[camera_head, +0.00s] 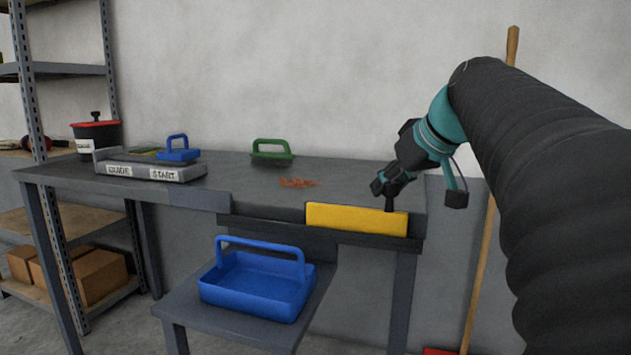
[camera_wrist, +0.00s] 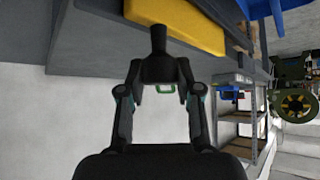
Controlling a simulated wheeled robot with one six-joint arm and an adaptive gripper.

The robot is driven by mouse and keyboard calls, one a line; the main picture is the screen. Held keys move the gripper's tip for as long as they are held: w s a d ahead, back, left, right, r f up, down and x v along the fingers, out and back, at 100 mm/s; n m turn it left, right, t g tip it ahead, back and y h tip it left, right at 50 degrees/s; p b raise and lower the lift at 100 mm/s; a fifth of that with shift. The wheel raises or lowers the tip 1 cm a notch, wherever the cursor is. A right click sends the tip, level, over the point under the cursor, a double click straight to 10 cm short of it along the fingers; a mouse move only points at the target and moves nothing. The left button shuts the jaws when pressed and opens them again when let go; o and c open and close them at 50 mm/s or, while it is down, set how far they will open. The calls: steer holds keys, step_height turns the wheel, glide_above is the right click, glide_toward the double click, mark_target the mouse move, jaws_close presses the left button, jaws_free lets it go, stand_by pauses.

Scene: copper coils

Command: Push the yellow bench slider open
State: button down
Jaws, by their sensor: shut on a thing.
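The yellow bench slider (camera_head: 355,219) is a flat panel at the front edge of the grey workbench, near its right end. It also shows at the top of the wrist view (camera_wrist: 175,22). A dark upright handle (camera_head: 389,203) stands at the slider's right end. My gripper (camera_head: 388,187) is at this handle, above the slider's top edge. In the wrist view my gripper (camera_wrist: 158,74) has its two fingers closed on either side of the dark handle (camera_wrist: 157,45). The fingers partly hide the handle.
Copper-coloured scraps (camera_head: 298,182) and a green-handled tool (camera_head: 271,150) lie on the bench. A blue tray (camera_head: 250,299) sits on a lower shelf below the slider. A grey labelled tray (camera_head: 150,172) stands at the bench's left. The front rail left of the slider looks clear.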

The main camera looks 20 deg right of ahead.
steer(key=c, duration=0.8)
jaws_free()
steer(key=shift+s+d, duration=0.2)
steer(key=shift+o, duration=0.2)
steer(key=v, duration=1.2)
steer(key=shift+a, duration=0.1)
steer(key=s+a+f+g+p, duration=0.1)
steer(key=s+a+f, duration=0.2)
steer(key=f, duration=0.7)
steer(key=s+a+f+m+g+h+p, duration=0.1)
steer(key=s+a+f+p, duration=0.1)
steer(key=s+a+f, duration=0.2)
steer(key=s+a+f+m+g+p, duration=0.1)
steer(key=s+a+f, duration=0.3)
steer(key=f, duration=1.4)
steer(key=a, duration=0.4)
steer(key=shift+h+p, duration=0.3)
steer(key=shift+h, duration=0.1)
